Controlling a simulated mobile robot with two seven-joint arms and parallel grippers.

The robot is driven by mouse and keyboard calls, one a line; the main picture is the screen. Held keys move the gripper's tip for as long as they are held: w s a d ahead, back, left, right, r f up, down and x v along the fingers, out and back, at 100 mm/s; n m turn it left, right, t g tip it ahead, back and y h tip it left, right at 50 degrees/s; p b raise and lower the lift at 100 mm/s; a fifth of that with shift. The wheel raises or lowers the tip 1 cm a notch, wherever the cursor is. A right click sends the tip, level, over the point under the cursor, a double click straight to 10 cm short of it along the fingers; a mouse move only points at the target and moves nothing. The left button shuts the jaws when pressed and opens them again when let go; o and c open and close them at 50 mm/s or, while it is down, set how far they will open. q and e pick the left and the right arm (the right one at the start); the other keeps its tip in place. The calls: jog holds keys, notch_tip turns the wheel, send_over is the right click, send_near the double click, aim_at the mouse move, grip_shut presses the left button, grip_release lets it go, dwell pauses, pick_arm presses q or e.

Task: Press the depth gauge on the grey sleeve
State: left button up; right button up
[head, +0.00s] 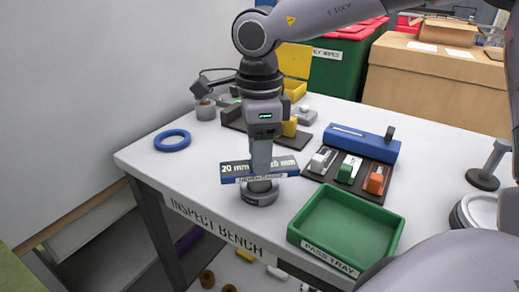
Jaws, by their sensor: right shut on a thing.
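My right gripper (262,152) points down over the front of the bench and is shut on the depth gauge. The depth gauge (235,169) shows as a blue bar with "20 mm" on its left part, a partly covered mm marking on its right part and a label along its lower edge. The fingers cover its middle. The grey sleeve (260,195) is a short round piece on the white bench top, directly under the gauge. I cannot tell whether gauge and sleeve touch. My left gripper is not in view.
A green pass tray (390,246) stands right of the sleeve on the inspection bench (140,153). Behind it are a dark rack with several coloured blocks (347,169) and a blue case (375,146). A blue ring (172,140) lies left. Bench top left of the sleeve is clear.

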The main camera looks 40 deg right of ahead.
jog(key=shift+s+f, duration=0.1)
dwell(0.5)
jog(key=shift+r+p, duration=2.3)
jog(key=shift+r, duration=1.3)
